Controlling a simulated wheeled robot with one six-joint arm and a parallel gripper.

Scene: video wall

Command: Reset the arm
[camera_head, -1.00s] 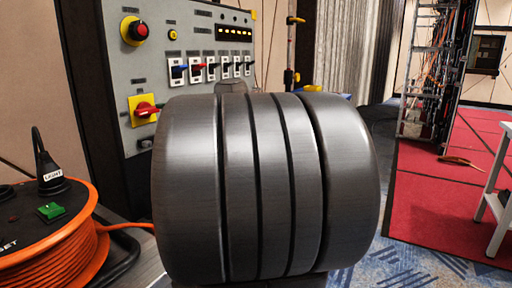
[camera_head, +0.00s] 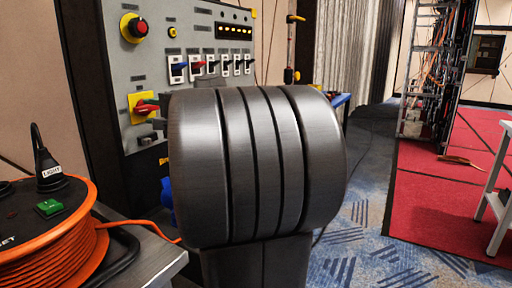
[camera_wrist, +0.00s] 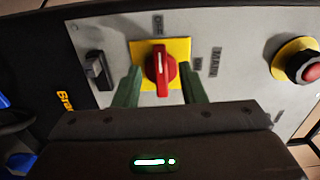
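In the wrist view my gripper (camera_wrist: 160,88) points at the grey control panel. Its two green fingers are apart, one on each side of a red rotary switch (camera_wrist: 160,68) on a yellow plate; I cannot tell whether they touch it. The same red switch (camera_head: 146,107) shows at the panel's lower left in the head view. My large dark grey arm joint fills the middle of the head view and hides the gripper there.
The panel (camera_head: 195,30) also carries a red push button (camera_head: 137,27) and a row of toggle switches (camera_head: 212,66). An orange cable reel (camera_head: 45,235) stands at the left on a grey surface. A cable rack (camera_head: 430,75) and a white table (camera_head: 497,190) are at the right.

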